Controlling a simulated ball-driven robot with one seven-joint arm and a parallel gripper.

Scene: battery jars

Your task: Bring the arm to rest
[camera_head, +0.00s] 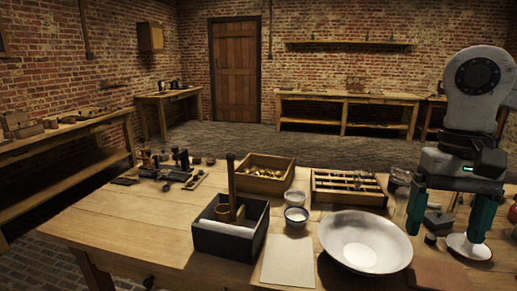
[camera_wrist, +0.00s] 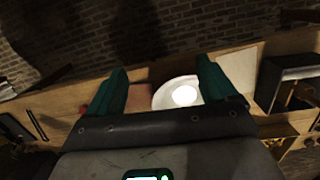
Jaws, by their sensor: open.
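My gripper (camera_head: 444,236) hangs at the right of the head view, its two teal fingers pointing down and spread apart. It is over the right part of the wooden table (camera_head: 130,225), to the right of the big white bowl (camera_head: 365,242). In the wrist view my gripper (camera_wrist: 161,70) shows both fingers wide apart with nothing between them. A white bowl (camera_wrist: 176,93) lies beyond the fingers in that view. A small pale dish (camera_head: 468,247) is near the right finger in the head view. Whether the fingertips touch anything cannot be told.
A dark open box (camera_head: 230,243) with an upright wooden post stands mid-table. Behind are a wooden tray with brass pieces (camera_head: 265,175) and a divided wooden rack (camera_head: 349,188). Two small bowls (camera_head: 296,215) and a paper sheet (camera_head: 289,262) lie nearby. The table's left front is clear.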

